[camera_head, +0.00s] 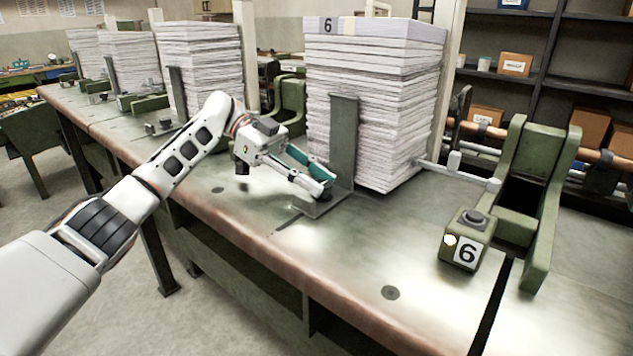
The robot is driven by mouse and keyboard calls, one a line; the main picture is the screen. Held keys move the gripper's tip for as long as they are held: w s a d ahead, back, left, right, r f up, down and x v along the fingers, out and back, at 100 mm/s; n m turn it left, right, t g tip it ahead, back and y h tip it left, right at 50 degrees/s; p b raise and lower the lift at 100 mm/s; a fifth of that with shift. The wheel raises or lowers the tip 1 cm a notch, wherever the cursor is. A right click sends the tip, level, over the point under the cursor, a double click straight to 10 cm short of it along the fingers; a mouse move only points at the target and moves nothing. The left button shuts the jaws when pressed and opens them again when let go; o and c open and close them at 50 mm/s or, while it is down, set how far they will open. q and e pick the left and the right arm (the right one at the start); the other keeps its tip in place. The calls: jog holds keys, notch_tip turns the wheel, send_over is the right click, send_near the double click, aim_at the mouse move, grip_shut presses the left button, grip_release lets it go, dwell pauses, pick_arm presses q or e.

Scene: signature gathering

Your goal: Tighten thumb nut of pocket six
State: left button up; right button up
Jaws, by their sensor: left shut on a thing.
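Pocket six (480,230) is marked by a tall stack of paper (370,110) with a "6" on its top sheet and a green box (466,240) labelled "6". An upright grey metal guide (343,140) stands against the front of the stack, with a flat foot on the table. My left gripper (322,190) reaches down to this foot from the left. Its fingers are shut on a small dark thumb nut at the foot, mostly hidden by the fingertips. My right gripper is not in view.
The metal table (400,262) has a rounded front edge and clear room in front of the stack. More paper stacks (200,65) stand farther left. A green bracket (540,200) rises at the right. Shelves with boxes (515,65) are behind.

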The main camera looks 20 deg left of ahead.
pick_arm(q)
jog(key=shift+f, duration=0.15)
jog(key=o, duration=1.1)
notch_tip(320, 180, up, 9)
jog(key=shift+r, duration=0.5)
